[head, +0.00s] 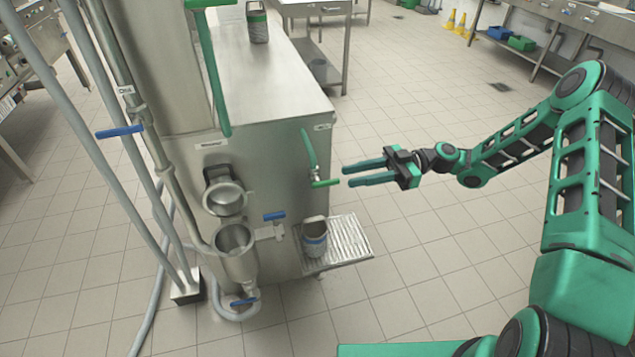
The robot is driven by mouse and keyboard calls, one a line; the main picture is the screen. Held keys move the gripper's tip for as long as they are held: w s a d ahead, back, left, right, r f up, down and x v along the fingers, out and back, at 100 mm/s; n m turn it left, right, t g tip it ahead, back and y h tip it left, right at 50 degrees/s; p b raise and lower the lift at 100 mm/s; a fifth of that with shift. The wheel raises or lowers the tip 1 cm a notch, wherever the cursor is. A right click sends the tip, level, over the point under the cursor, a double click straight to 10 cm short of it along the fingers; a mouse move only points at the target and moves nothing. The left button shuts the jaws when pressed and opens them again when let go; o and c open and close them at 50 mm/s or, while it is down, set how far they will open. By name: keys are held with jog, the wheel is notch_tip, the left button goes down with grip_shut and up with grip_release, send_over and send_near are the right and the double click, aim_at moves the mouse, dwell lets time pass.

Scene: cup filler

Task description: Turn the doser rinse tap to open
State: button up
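My gripper (347,175) is in front of the machine's right side, its two green fingers pointing left. The fingers are apart with nothing visible between them. A small tap with a green lever handle (325,183) sits just left of the fingertips, with a small gap showing; its handle lies roughly level. A green curved piece (309,147) rises above this tap. Blue-handled taps also show: one beside the steel cup (274,216), one below it (243,301), and one on the pipe (120,132). The labels are too small to tell which is the doser rinse tap.
The steel machine (270,80) fills the left middle. A steel cup (235,243) juts from the front. Pipes and hoses run at left. Tiled floor (430,230) is clear at right.

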aim_at(317, 183)
jog(key=x, duration=1)
jog(key=shift+a, duration=0.3)
grip_shut()
